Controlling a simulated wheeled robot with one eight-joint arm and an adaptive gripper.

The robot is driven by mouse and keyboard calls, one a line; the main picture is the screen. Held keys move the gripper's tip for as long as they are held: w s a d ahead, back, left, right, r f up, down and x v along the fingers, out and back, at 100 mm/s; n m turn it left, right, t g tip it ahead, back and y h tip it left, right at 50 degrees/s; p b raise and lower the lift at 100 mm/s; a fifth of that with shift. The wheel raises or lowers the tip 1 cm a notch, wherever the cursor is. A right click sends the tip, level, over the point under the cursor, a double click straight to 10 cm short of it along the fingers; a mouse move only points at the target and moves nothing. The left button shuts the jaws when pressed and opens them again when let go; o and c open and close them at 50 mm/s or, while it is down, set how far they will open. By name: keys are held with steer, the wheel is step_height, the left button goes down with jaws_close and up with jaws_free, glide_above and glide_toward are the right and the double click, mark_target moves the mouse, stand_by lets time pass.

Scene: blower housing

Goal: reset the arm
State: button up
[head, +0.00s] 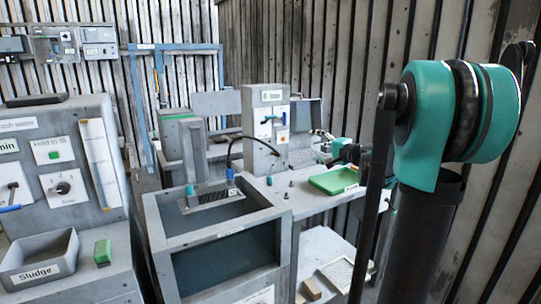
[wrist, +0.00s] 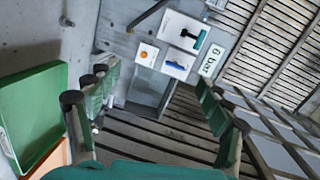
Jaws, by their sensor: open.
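My gripper (wrist: 155,108) is open in the wrist view. Its two green fingers with dark tips stand wide apart, with nothing between them. Beyond the fingers is a grey wall or box face carrying a control panel (wrist: 164,58) with a green handle, an orange button and a blue switch. My teal and black arm (head: 445,120) rises at the right of the head view. Teal and dark parts behind the green tray look like the far end of my arm, but the fingers cannot be made out there.
A green tray (head: 334,181) lies on the grey bench; a green tray also shows in the wrist view (wrist: 30,112). A grey upright box (head: 266,150) stands behind. An open grey tank (head: 215,235) is in the middle. A Sludge bin (head: 40,262) and green block (head: 103,252) are left.

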steer(key=s+a+f+n+g+h, duration=0.1)
steer(key=s+a+f+n+g, duration=0.4)
steer(key=s+f, duration=0.6)
steer(key=s+d+f+n+g+h, duration=0.2)
steer(key=s+d+f+h, duration=0.1)
steer(key=s+f, duration=0.6)
steer(key=s+d+f+n+g+h, duration=0.2)
steer(key=s+d+f+h, duration=0.2)
steer(key=s+f, duration=0.6)
steer(key=s+h, duration=0.1)
steer(key=s, duration=0.5)
steer(key=shift+s+f+n+g, duration=0.15)
steer(key=shift+f+n+g, duration=0.15)
steer(key=shift+n, duration=0.1)
steer(key=shift+a, duration=0.1)
steer(key=shift+c, duration=0.6)
